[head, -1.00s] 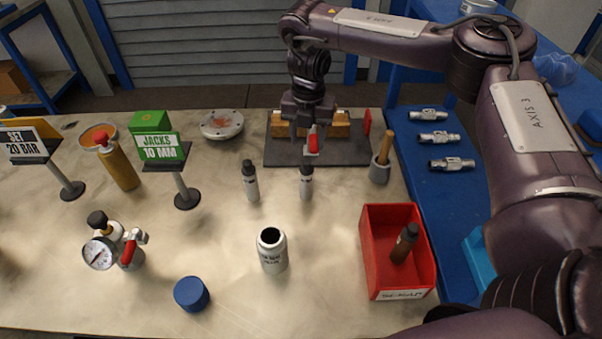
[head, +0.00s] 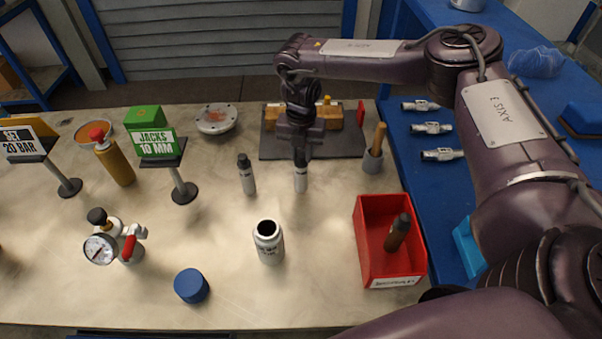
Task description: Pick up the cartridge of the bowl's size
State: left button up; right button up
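Two slim grey cartridges with black tops stand upright mid-table: the left cartridge (head: 248,178) and the right cartridge (head: 301,180). My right gripper (head: 301,157) points straight down at the right cartridge, its fingers at the black top and hiding most of it. Whether the fingers are closed on it is too small to tell. A white open-topped vessel (head: 269,246), perhaps the bowl, stands in front, with small dark lettering that I cannot read. A dark brown cartridge-like piece (head: 397,234) leans inside the red bin (head: 368,262). My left gripper is not in view.
A blue cap (head: 191,286) and a gauge (head: 101,248) stand at the front left. A dark board (head: 340,147) with wooden blocks lies behind the gripper.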

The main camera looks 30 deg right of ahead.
grip_shut()
jog(key=shift+r, duration=0.15)
